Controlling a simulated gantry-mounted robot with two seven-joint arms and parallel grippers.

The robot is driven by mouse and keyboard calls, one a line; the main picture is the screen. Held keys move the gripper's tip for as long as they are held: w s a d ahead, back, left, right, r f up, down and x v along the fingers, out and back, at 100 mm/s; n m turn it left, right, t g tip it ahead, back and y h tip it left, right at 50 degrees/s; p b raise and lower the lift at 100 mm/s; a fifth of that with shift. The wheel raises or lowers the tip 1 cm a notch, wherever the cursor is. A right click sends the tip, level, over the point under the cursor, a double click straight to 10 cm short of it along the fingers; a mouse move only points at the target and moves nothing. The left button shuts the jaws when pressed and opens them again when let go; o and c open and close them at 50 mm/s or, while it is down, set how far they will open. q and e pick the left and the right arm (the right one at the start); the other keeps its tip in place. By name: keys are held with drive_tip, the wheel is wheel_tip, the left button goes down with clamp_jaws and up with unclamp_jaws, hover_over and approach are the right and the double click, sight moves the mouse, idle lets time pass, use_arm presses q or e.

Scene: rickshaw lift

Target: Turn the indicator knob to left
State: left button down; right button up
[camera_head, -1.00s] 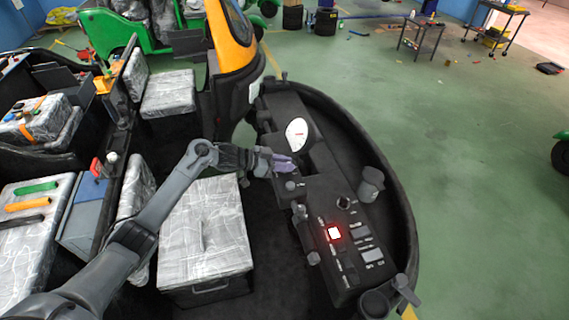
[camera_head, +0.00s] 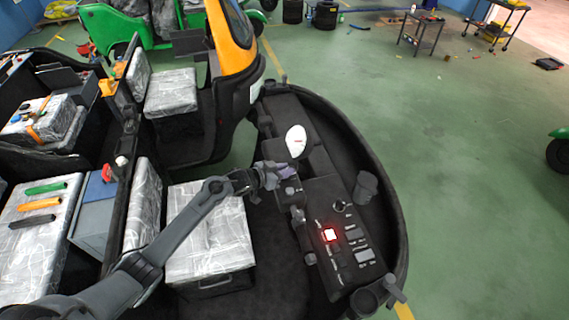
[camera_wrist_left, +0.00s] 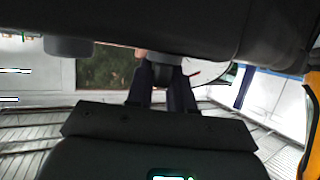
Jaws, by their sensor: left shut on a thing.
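My left gripper (camera_head: 276,175) reaches in over the black dashboard (camera_head: 318,196), just below the white speedometer dial (camera_head: 296,141). In the left wrist view its two dark fingers (camera_wrist_left: 165,80) close around a short dark knob (camera_wrist_left: 165,61) under the dashboard's dark underside. This looks like the indicator knob; its turned angle is hard to tell. Part of the dial shows behind the fingers on the right. A round grey knob (camera_head: 290,189) sits just below the gripper in the head view. My right gripper is not in view.
The console carries a lit red button (camera_head: 330,235), a round switch (camera_head: 340,206) and several grey buttons. A grey cup-like holder (camera_head: 365,187) is at its right. A plastic-wrapped seat box (camera_head: 208,240) lies under my left arm.

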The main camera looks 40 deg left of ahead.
use_arm(q)
drive_tip(key=shift+r+n+y+p, duration=0.1)
drive_tip(key=shift+n+y+p, duration=0.6)
drive_tip(key=shift+n+y, duration=0.5)
drive_tip(key=c, duration=1.1)
unclamp_jaws()
drive_tip(key=shift+s, duration=0.1)
drive_tip(key=shift+b+v, duration=0.45)
drive_tip(key=shift+v, duration=4.85)
drive_tip(key=shift+d, duration=0.15)
